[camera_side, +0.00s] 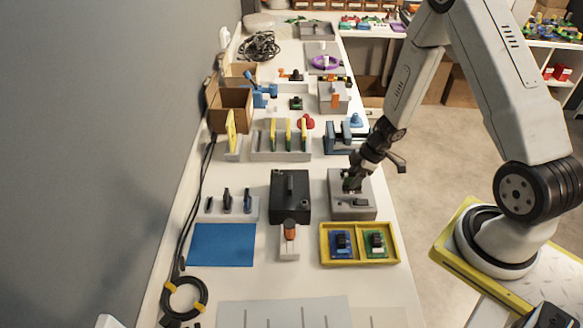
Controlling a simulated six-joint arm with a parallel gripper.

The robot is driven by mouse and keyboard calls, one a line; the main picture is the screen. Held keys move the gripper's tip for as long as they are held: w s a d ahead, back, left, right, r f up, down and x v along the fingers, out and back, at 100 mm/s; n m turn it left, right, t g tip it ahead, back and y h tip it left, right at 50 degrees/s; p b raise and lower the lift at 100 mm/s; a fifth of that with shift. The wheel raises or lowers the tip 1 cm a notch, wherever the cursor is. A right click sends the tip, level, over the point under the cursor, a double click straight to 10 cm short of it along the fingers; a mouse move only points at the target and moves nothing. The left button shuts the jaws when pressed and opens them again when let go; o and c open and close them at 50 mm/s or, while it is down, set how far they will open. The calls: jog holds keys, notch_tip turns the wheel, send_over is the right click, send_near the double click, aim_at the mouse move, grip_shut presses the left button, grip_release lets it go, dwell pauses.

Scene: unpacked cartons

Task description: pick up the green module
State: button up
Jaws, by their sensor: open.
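A green module (376,243) with a dark part on top lies in the right compartment of the yellow tray (360,262). A blue module (342,244) with a dark part on top lies in the left compartment. My gripper (352,184) is behind the tray, over a grey box-shaped fixture (361,213), and points down. Its jaws are open. A small green patch shows at the fingertips; I cannot tell what it belongs to or whether the fingers touch it. My gripper is apart from the module in the tray.
A black box (290,196) with a handle stands left of the grey fixture. An orange-topped tool (289,237) in a light stand is left of the tray. A blue mat (222,245) lies farther left. A rack (281,150) with yellow-edged boards and a blue fixture (345,138) stand behind.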

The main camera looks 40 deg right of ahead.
grip_shut()
dwell(1.4)
